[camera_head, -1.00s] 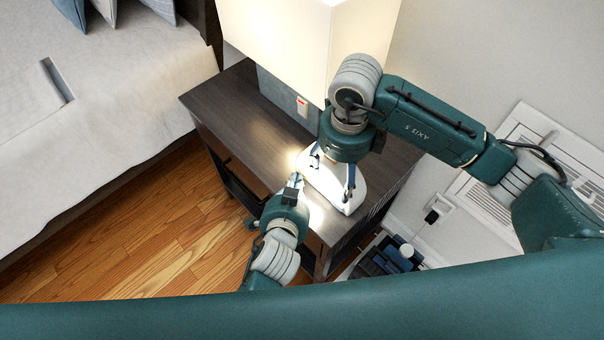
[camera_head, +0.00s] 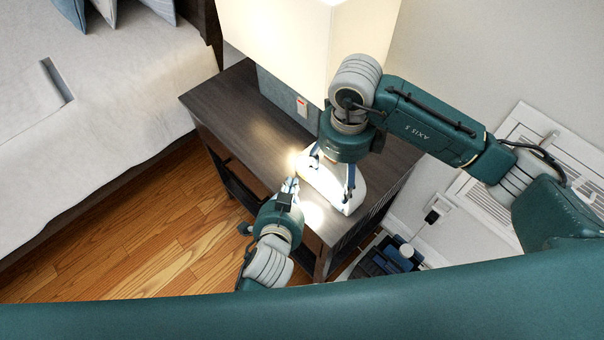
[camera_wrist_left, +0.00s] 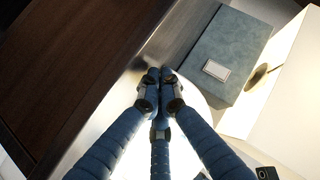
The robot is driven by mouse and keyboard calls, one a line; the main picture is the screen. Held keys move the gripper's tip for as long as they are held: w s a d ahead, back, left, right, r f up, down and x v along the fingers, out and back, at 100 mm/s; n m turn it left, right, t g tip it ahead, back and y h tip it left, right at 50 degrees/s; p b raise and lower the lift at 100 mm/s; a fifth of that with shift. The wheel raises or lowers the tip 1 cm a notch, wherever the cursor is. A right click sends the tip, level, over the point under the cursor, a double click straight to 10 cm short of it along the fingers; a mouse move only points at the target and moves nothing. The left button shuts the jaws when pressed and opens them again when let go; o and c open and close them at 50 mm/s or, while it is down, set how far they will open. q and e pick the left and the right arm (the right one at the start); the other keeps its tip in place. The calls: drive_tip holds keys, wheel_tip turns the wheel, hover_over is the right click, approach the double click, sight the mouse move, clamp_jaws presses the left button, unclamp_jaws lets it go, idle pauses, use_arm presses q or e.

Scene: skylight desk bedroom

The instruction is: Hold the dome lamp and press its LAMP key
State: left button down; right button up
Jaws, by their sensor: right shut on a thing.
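The white dome lamp (camera_head: 322,186) stands on the dark nightstand (camera_head: 228,110), with bright patches of light on the wood beside it. My right gripper (camera_head: 333,177) reaches down from above and is shut on the lamp, with blue fingers on either side. My left gripper (camera_head: 292,184) is beside the lamp's left side in the head view, its fingers together. In the left wrist view the left fingertips (camera_wrist_left: 160,76) meet over a bright white surface, which looks like the lamp. I cannot make out the LAMP key, nor whether the fingertips touch the lamp.
A large lit lampshade (camera_head: 275,40) stands at the back of the nightstand. A blue-grey box (camera_wrist_left: 225,52) with a label is beside it. A bed (camera_head: 90,120) is at left, a wall outlet (camera_head: 437,206) at right. The nightstand's left part is clear.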

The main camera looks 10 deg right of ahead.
use_arm(q)
drive_tip(key=shift+s+a, duration=0.75)
drive_tip(key=shift+a, duration=0.25)
drive_tip(key=shift+s+a, duration=0.75)
drive_tip(key=shift+a, duration=0.2)
use_arm(e)
drive_tip(key=o, duration=2)
wheel_tip(320, 180, up, 12)
drive_tip(key=shift+r, duration=0.1)
